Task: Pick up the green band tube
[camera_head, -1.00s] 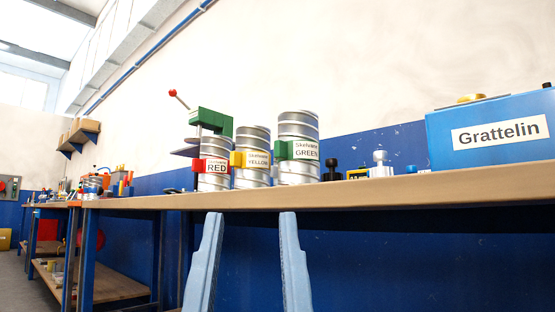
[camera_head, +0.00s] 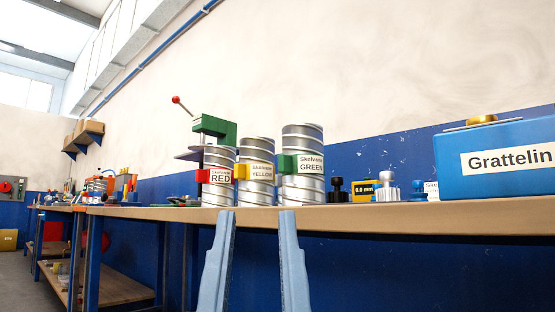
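The green band tube (camera_head: 303,140) is a silver spiral duct piece with a green band and a label reading GREEN. It stands upright on the workbench (camera_head: 330,216), right of the yellow band tube (camera_head: 257,185) and the red band tube (camera_head: 219,157). My gripper (camera_head: 259,214) shows its two light blue fingers spread apart, with nothing between them. The fingers appear low in the picture, in front of the bench edge and below the tubes in view. The gap to the green band tube cannot be judged exactly.
A green press with a red-knobbed lever (camera_head: 214,127) stands behind the red band tube. Right of the green band tube are a black knob (camera_head: 337,189), a yellow gauge (camera_head: 365,190), a silver knob (camera_head: 388,188) and a blue Grattelin box (camera_head: 480,182). The bench's front edge lies ahead.

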